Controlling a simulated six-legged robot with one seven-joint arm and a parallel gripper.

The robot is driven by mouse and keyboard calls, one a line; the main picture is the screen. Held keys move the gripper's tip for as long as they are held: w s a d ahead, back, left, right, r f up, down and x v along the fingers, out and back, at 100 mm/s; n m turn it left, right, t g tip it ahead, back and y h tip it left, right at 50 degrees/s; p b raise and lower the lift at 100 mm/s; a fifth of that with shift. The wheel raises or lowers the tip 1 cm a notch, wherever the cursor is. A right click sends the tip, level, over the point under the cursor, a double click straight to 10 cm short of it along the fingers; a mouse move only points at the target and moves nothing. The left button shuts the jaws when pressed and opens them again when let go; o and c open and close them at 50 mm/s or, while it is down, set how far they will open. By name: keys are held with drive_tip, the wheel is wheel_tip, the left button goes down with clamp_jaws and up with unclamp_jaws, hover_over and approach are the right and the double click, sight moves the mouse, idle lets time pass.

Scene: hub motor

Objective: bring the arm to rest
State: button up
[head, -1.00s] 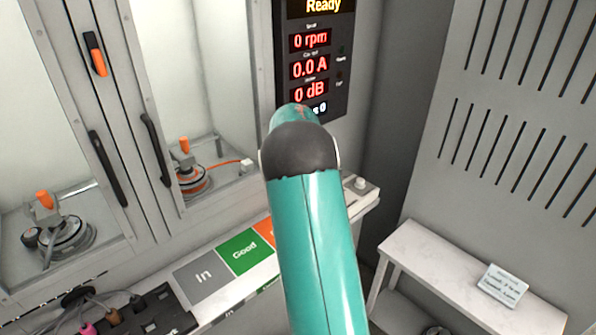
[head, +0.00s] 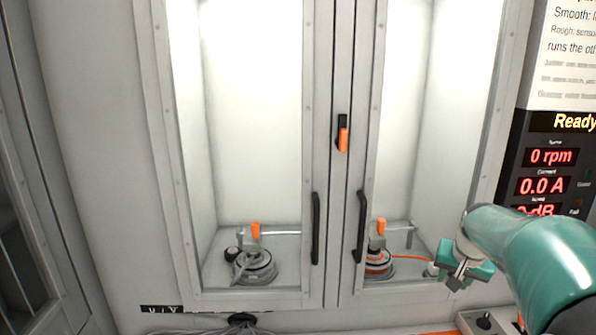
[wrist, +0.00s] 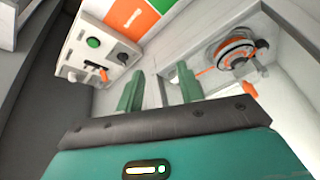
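My teal arm (head: 545,255) reaches in from the right edge of the head view, in front of the cabinet's right side. My gripper (head: 458,272) hangs at its end, beside the right door's lower corner. In the wrist view, its two green fingers stand apart with nothing visible between them, so my gripper (wrist: 159,88) is open and empty.
The cabinet's two glass doors look shut, with black handles (head: 316,228) and an orange latch (head: 343,138). A motor (head: 255,265) sits behind the left door and another (head: 378,262) behind the right. A control box (wrist: 97,52) stands near my gripper. A display (head: 550,175) reads Ready, 0 rpm.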

drive_tip(key=s+a+r+n+y, duration=0.1)
drive_tip(key=s+a+r+n, duration=0.3)
drive_tip(key=s+a, duration=0.95)
drive_tip(key=s+a+f+n+t, duration=0.1)
drive_tip(key=s+a+f+n, duration=0.1)
drive_tip(key=s+a, duration=0.5)
drive_tip(key=s, duration=0.4)
drive_tip(key=shift+a, duration=0.15)
